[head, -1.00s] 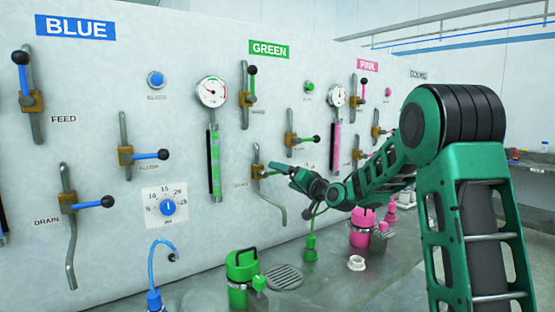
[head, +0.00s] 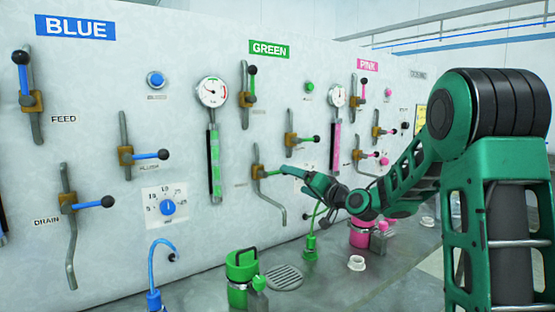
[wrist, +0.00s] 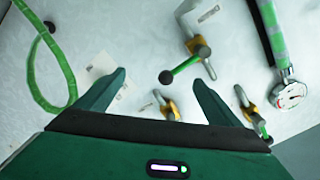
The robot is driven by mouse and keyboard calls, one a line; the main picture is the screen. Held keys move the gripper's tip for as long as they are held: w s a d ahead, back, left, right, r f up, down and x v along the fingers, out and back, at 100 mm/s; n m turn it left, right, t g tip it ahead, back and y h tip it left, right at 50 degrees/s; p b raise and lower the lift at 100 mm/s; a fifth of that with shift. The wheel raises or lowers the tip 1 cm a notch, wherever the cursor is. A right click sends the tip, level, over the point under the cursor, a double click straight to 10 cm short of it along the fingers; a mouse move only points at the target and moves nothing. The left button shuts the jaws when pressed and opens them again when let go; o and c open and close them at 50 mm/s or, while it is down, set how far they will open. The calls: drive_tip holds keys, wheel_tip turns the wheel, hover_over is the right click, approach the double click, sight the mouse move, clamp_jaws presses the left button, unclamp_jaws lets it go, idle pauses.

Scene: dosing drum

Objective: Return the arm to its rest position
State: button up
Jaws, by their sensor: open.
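My green arm reaches in from the right in the head view, its elbow raised. My gripper (head: 303,181) is open and empty, in front of the white panel, just right of the lower green valve's lever (head: 270,173). From the head view I cannot tell the exact gap between finger and lever. In the wrist view my gripper's two fingers (wrist: 158,79) stand wide apart. A green lever with a dark ball end (wrist: 184,66) shows in the space beyond and between them, with nothing clamped.
A green hose (wrist: 45,60) curves left of the fingers in the wrist view. A green canister (head: 241,268) and a pink canister (head: 362,232) stand on the bench below. Floor shows at the right.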

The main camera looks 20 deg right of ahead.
drive_tip(key=shift+v, duration=1)
drive_tip(key=s+a+f+n+g+h, duration=0.25)
drive_tip(key=s+f+g, duration=0.3)
drive_tip(key=s, duration=0.45)
drive_tip(key=s+a+f+n+g+h, duration=0.1)
drive_tip(key=s+a+f+n+g, duration=0.25)
drive_tip(key=s+f, duration=0.5)
drive_tip(key=s+d+f+m+g, duration=0.1)
drive_tip(key=s+d, duration=0.3)
drive_tip(key=s, duration=0.6)
drive_tip(key=s+d+f+m+g+h, duration=0.1)
drive_tip(key=s+d+f+m+g, duration=0.1)
drive_tip(key=s, duration=0.8)
drive_tip(key=s+d+f+m+g+h, duration=0.1)
drive_tip(key=s+d+m+g, duration=0.3)
drive_tip(key=s+d, duration=0.4)
drive_tip(key=s+g, duration=0.1)
drive_tip(key=s, duration=0.2)
drive_tip(key=shift+f, duration=0.35)
